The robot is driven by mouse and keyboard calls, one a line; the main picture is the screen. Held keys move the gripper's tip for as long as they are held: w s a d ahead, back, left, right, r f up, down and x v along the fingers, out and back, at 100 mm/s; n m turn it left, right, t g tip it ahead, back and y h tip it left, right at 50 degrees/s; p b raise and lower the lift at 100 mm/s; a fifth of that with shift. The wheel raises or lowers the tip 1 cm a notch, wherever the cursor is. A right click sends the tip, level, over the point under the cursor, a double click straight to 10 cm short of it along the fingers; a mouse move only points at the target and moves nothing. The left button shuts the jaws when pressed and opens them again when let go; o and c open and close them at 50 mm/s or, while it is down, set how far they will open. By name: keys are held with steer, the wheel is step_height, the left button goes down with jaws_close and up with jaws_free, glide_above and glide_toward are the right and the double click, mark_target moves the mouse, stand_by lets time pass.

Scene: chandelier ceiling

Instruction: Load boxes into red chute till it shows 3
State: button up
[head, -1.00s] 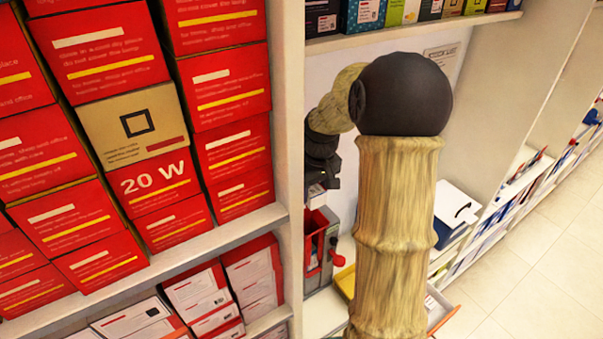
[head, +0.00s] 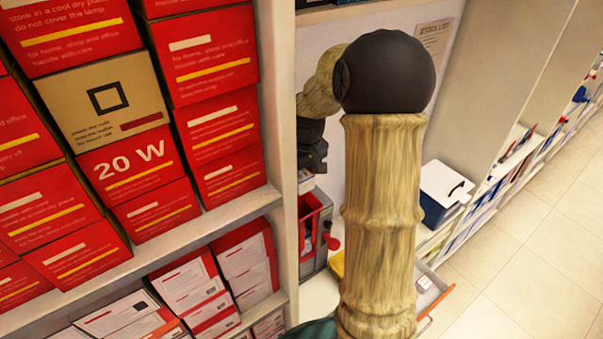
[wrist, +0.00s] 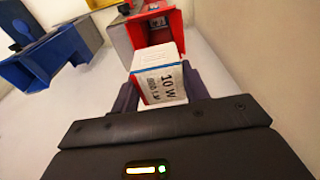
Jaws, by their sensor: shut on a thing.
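I cannot tell whether the box touches the chute. In the head view the red chute (head: 313,222) stands in the shelf bay, with a red knob at its side. The dark wrist end of my arm hangs above it. The held box and fingertips are hidden there. No counter reading can be made out.
A blue chute (wrist: 42,65) stands left of the red one in the wrist view. A shelf of red boxes (head: 140,170) and an upright divider (head: 280,120) are on the left in the head view. Tiled floor is clear at right.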

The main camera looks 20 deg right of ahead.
mark_target(302, 191)
step_height(302, 191, down, 2)
steer(key=shift+s+f+b, duration=0.1)
steer(key=shift+s+b, duration=0.05)
steer(key=shift+b, duration=0.5)
steer(key=shift+d+f+b, duration=0.2)
steer(key=shift+f+b, duration=0.75)
steer(key=shift+f, duration=0.25)
steer(key=shift+s+a+f+b, duration=0.1)
steer(key=shift+a+f+b, duration=0.05)
steer(key=shift+f+b, duration=0.35)
steer(key=shift+f+b, duration=1.1)
steer(key=shift+f, duration=0.6)
steer(key=o, duration=0.9)
steer(key=shift+r, duration=0.1)
